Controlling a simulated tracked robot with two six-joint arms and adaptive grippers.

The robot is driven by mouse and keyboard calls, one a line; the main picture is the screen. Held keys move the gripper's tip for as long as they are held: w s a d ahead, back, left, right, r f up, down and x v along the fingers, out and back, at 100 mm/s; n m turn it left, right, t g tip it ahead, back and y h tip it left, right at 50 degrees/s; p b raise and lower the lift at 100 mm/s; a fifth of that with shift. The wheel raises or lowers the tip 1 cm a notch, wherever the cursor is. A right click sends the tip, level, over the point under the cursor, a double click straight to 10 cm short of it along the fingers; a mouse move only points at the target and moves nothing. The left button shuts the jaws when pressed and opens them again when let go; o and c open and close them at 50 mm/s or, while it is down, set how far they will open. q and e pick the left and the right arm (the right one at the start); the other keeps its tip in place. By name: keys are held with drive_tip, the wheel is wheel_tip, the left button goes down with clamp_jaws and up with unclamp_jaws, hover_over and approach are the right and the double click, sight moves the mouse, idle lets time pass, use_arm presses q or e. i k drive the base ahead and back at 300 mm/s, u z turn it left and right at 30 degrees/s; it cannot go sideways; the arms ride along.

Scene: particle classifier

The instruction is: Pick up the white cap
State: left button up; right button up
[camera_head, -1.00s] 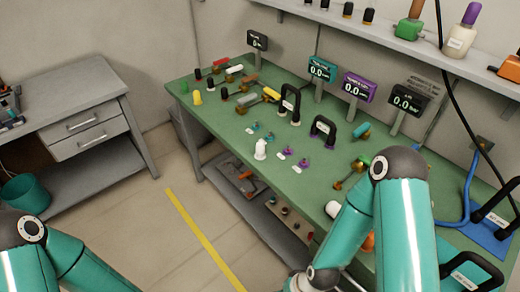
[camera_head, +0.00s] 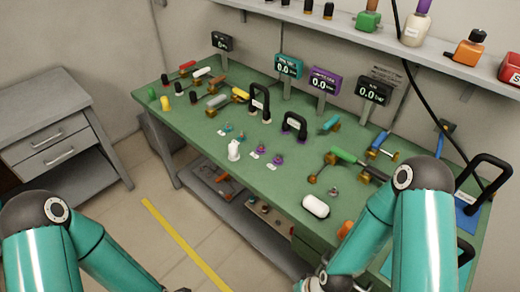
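Two white things stand out on the green bench (camera_head: 215,135). A white rounded cylinder (camera_head: 315,206) lies near the bench's front edge, close to my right arm. A smaller white upright piece (camera_head: 234,150), narrower at the top, stands further left near the front edge. I cannot tell for sure which is the white cap. My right arm reaches down at the lower right, its end cut off by the bottom edge. My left arm is at the lower left, away from the bench. Neither gripper's fingers show.
An orange piece (camera_head: 346,229) sits right of the white cylinder. Purple knobs (camera_head: 277,160), black handles (camera_head: 294,124) and coloured valves (camera_head: 343,156) crowd the bench. Displays (camera_head: 374,90) stand behind. A shelf (camera_head: 380,30) overhangs the back. A grey drawer table (camera_head: 50,125) stands left.

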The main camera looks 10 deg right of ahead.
sight(233, 148)
drive_tip(key=u, duration=0.5)
drive_tip(key=i, duration=0.2)
drive_tip(key=z, duration=2.3)
drive_tip(key=k, duration=0.35)
drive_tip(key=u, duration=0.75)
drive_tip(key=k, duration=0.9)
drive_tip(key=u, duration=1.25)
drive_tip(key=i, duration=1.4)
drive_tip(key=z, duration=0.2)
